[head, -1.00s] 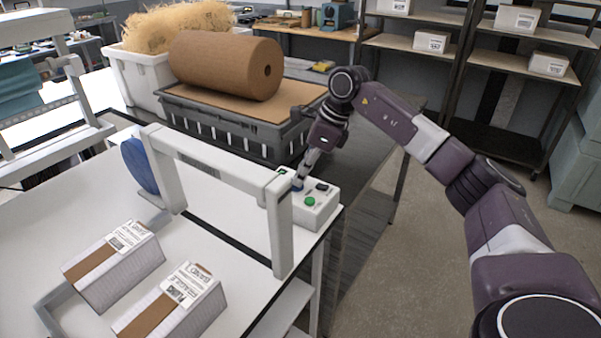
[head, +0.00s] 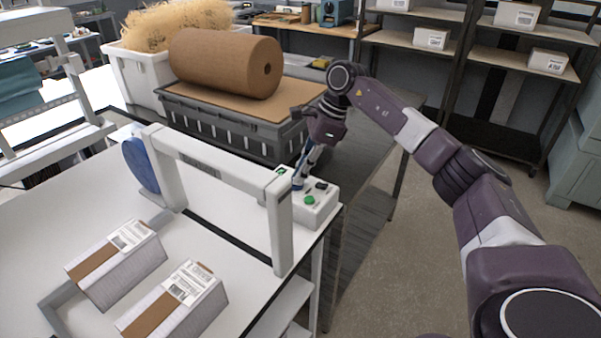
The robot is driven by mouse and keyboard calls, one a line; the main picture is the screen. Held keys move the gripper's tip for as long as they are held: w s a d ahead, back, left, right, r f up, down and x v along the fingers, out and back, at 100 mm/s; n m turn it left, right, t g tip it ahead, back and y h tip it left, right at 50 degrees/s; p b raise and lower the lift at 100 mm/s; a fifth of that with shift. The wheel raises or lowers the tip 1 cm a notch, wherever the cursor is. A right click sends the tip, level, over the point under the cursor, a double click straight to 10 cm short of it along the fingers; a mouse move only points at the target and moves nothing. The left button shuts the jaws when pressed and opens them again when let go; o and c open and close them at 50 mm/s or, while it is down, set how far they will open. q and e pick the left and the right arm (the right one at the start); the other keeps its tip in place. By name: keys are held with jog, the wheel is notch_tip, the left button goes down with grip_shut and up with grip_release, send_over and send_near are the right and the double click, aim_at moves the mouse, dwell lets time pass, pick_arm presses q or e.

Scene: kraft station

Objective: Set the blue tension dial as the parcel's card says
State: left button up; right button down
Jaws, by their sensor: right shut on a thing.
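The control box (head: 318,210) stands at the right end of the white strapping table, with a green button (head: 309,200) and a dark switch on top. My right gripper (head: 299,184) points down at the box's left part, shut on the blue tension dial, which it mostly hides; the dial's setting cannot be read. Two parcels lie at the lower left, a left parcel (head: 112,272) and a right parcel (head: 180,312). Each has a white printed card, the left card (head: 130,236) and the right card (head: 188,284); their print is too small to read. My left gripper is not in view.
A white strapping arch (head: 218,172) spans the table just left of the control box, with a blue strap reel (head: 140,165) behind its left post. A brown paper roll (head: 225,65) rests on a grey crate (head: 235,132) behind. Open floor lies to the right.

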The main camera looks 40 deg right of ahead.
jog(key=c, duration=2)
grip_release()
jog(key=shift+d+r, duration=0.1)
jog(key=shift+r, duration=0.05)
jog(key=shift+c, duration=0.2)
jog(key=v, duration=1.2)
jog(key=shift+s, duration=0.1)
